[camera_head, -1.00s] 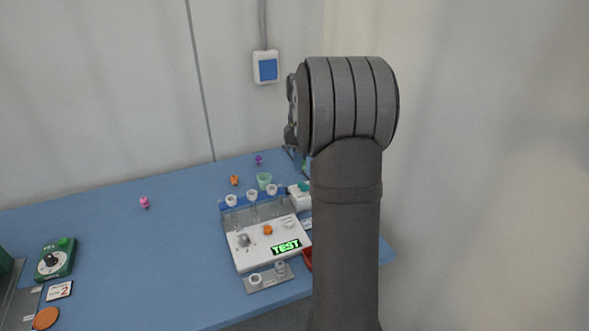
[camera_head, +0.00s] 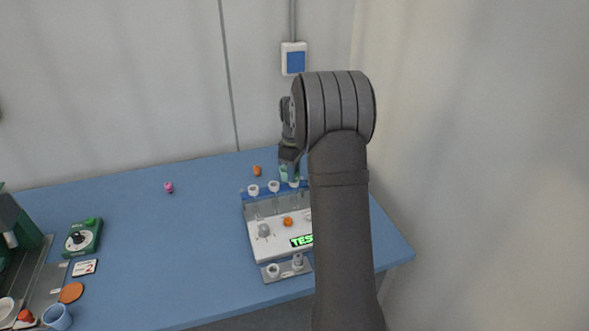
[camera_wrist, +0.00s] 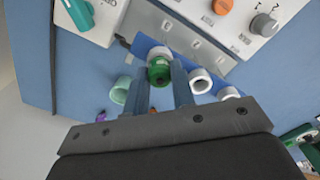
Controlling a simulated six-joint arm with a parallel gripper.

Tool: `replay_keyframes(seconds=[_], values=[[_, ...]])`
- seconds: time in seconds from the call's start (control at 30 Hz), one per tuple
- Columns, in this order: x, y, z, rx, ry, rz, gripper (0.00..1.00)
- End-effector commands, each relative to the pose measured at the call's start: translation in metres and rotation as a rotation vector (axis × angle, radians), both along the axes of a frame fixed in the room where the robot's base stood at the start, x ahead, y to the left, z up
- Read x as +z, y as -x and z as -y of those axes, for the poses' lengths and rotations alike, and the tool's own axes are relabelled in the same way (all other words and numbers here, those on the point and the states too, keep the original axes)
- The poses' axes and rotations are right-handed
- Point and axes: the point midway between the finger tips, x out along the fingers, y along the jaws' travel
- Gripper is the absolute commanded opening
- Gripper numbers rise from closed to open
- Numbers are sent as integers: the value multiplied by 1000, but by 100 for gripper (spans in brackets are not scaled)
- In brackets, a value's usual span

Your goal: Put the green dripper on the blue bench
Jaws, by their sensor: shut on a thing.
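The green dripper (camera_wrist: 158,74) is between the two fingers of my gripper (camera_wrist: 160,88) in the wrist view, and the gripper is shut on it. A white ring (camera_wrist: 160,52) lies right at the dripper's far end; I cannot tell whether the dripper is in it or above it. In the head view my gripper (camera_head: 289,165) points down at the back of the white test unit (camera_head: 270,235), and the dripper is not clear there. The blue bench (camera_head: 150,245) lies under everything, with a wide bare area to the left.
White rings (camera_wrist: 200,82) stand beside the gripper, and a pale green cup (camera_wrist: 120,90) is close on its other side. An orange figure (camera_head: 257,170) and a pink one (camera_head: 169,187) stand behind. A green timer (camera_head: 83,237) and blue cup (camera_head: 57,317) are at left.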

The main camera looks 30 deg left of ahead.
Motion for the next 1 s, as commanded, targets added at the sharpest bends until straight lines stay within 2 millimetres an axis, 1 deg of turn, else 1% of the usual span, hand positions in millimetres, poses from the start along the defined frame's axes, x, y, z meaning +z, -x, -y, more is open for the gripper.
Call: replay_keyframes(seconds=[0.2, 0.23, 0.33, 0.63, 0.73, 0.87, 1.0], values=[[-4, 0, 0, 0, 0, 0, 2], [-4, 0, 0, 0, 0, 0, 25], [-4, 0, 0, 0, 0, 0, 45], [-3, 0, 0, 0, 0, 0, 45], [4, 0, 0, 0, -1, 1, 45], [25, -2, 0, 0, -2, 3, 45], [57, -9, -1, -1, -3, 5, 45]])
